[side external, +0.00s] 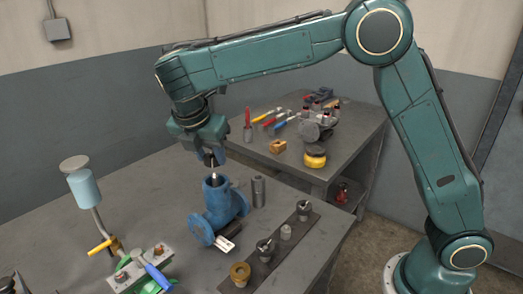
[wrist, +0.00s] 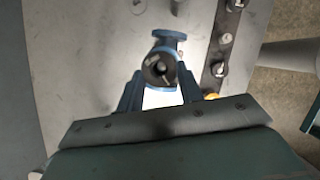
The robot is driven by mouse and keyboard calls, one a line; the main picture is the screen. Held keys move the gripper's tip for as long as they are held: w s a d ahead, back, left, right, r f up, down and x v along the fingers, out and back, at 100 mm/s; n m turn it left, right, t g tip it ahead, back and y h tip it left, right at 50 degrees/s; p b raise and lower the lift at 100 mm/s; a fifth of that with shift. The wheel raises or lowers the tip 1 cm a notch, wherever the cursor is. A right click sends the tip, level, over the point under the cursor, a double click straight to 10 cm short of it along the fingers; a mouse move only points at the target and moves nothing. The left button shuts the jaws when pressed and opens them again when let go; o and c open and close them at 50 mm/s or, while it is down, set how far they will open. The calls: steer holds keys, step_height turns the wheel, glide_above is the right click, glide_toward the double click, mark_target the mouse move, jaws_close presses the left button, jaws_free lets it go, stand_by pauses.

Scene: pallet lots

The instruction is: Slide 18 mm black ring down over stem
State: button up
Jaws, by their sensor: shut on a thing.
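The blue valve body (side external: 222,207) stands on the grey bench with its open neck facing up. A bright metal stem (side external: 213,176) rises from the neck. My gripper (side external: 211,157) is directly above it, pointing down. It is shut on the black ring (wrist: 151,74), which shows as a dark round piece between the two blue fingers in the wrist view, lined up over the valve. The ring is small and dark in the side view. I cannot tell whether the stem tip is inside the ring's hole. The valve's side flange (wrist: 168,36) shows beyond the ring.
A grey cylinder (side external: 258,191) stands close right of the valve. A dark strip (side external: 305,230) with several fittings, including a brass piece (side external: 240,274), lies in front. A back bench holds tools and a yellow-topped part (side external: 315,157).

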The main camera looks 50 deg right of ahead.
mark_target(209, 165)
steer(key=shift+f, duration=1.1)
steer(key=shift+f, duration=1.3)
stand_by(1.2)
steer(key=o, duration=1.5)
steer(key=shift+c, duration=0.2)
steer(key=shift+r, duration=0.15)
steer(key=shift+r, duration=3.35)
